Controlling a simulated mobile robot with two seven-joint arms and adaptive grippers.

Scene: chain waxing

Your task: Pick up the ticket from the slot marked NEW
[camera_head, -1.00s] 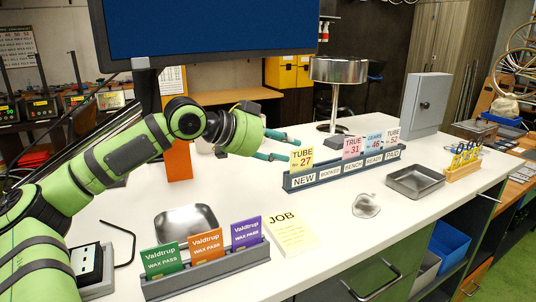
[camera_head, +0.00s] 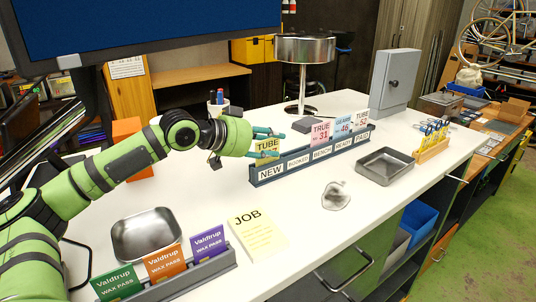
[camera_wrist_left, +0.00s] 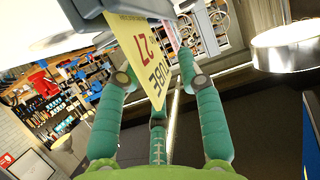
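The yellow ticket, marked TUBE 27 (camera_head: 267,147), stands in the rack's slot labelled NEW (camera_head: 270,171), at the left end of the rack. My left gripper (camera_head: 270,143) is at the ticket, its teal fingers reaching in from the left at the ticket's height. In the left wrist view the yellow ticket (camera_wrist_left: 138,52) lies between the spread fingers (camera_wrist_left: 155,75), which look apart from its faces. The ticket's lower end is still at the grey rack (camera_wrist_left: 88,8). My right gripper is out of view.
Pink TRUE (camera_head: 320,133), blue GEARS (camera_head: 342,127) and pale TUBE 52 (camera_head: 361,121) tickets stand further right in the rack.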

